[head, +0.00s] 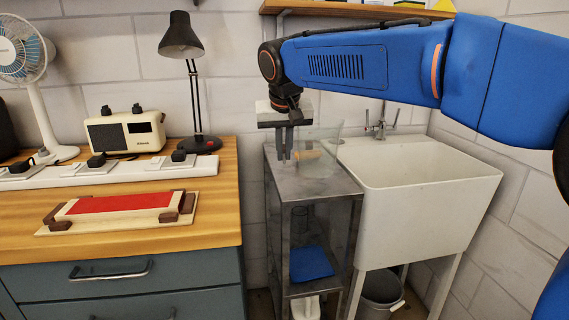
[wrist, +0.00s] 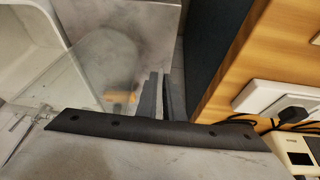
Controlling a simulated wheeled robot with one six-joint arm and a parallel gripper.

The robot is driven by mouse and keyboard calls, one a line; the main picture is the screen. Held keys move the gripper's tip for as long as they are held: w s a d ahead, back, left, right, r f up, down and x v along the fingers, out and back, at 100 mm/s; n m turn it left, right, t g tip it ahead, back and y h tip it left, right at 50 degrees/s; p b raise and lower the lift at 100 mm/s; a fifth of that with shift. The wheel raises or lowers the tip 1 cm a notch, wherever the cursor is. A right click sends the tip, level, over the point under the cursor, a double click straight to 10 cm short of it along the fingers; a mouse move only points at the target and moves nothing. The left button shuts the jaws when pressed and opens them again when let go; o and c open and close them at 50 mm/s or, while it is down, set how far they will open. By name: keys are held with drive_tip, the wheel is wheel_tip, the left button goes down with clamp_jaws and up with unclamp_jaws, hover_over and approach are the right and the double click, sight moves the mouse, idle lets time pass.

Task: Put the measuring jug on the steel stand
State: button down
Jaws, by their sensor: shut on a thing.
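The measuring jug (head: 322,150) is clear glass and hard to make out. It is at the top of the steel stand (head: 300,186), just right of my gripper (head: 284,156). My gripper points down over the stand's left side, shut on the jug's near side; the exact grip point is unclear. In the wrist view the jug (wrist: 92,72) is a see-through shape left of the dark fingers (wrist: 160,95). I cannot tell whether its base touches the stand top.
A white sink (head: 420,200) with a tap adjoins the stand on the right. The wooden bench (head: 110,225) is on the left, with a power strip (head: 120,172), radio (head: 125,132) and lamp (head: 190,90). A blue item (head: 310,263) lies on the stand's lower shelf.

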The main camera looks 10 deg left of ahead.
sight(284, 159)
drive_tip(key=shift+f, duration=1.8)
drive_tip(key=shift+f, duration=0.15)
drive_tip(key=c, duration=1.9)
unclamp_jaws()
drive_tip(key=v, duration=1.2)
